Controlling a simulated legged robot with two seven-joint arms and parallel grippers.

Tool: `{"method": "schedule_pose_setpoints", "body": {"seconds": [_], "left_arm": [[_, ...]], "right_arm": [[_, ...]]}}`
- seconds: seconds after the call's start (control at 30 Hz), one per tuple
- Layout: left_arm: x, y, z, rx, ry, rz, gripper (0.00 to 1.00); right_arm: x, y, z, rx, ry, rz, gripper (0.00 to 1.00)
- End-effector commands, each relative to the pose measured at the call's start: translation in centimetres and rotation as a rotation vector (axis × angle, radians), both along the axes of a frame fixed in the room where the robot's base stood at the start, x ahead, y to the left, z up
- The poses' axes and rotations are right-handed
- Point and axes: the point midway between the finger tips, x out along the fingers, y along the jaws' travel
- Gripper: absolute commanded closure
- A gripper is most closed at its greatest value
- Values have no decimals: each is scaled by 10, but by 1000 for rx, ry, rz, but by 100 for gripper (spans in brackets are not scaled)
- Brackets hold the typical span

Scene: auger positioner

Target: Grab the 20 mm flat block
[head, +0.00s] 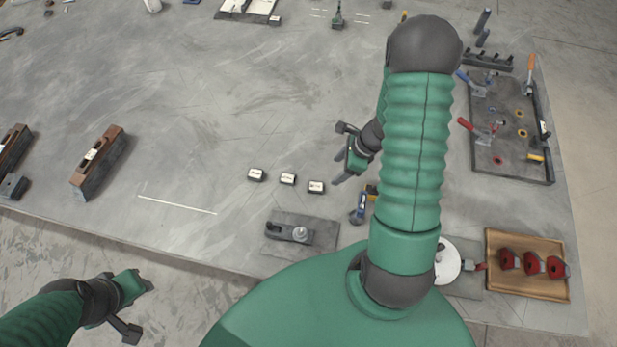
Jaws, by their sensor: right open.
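The labels are too small to read, so I cannot tell which is the 20 mm block. My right gripper (341,157) is open and empty, above the table just up and right of the right block, apart from it. My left gripper (138,307) is low at the left, off the table's front edge and far from the blocks.
A grey plate with a dark clamp (292,232) lies in front of the blocks. A blue-and-yellow tool (361,205) stands right of them. A fixture plate (511,130) and a wooden tray (527,265) are at right. Brown-topped blocks (98,160) are at left. The table's middle is clear.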

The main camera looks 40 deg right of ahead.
Motion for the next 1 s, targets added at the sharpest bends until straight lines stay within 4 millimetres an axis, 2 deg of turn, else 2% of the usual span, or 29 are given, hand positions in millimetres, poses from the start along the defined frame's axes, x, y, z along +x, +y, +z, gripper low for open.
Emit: {"method": "schedule_pose_setpoints", "body": {"seconds": [0.03,0.1,0.3,0.47,0.6,0.7,0.97,1.0], "left_arm": [[0,0,-3,0,0,1,64],[0,0,-5,0,1,1,64],[0,1,-8,0,0,1,64],[0,0,-6,0,0,1,64],[0,0,3,0,0,0,64],[0,0,2,0,0,0,64],[0,0,1,0,0,1,64],[0,0,1,0,0,1,64]], "right_arm": [[4,5,-15,3,3,2,38],[10,9,-34,6,4,2,38],[25,15,-79,12,2,4,38],[30,17,-92,11,1,5,38],[40,27,-110,11,2,6,38],[45,32,-126,8,2,5,38],[49,36,-132,4,0,8,38],[49,35,-132,6,0,7,42]]}}
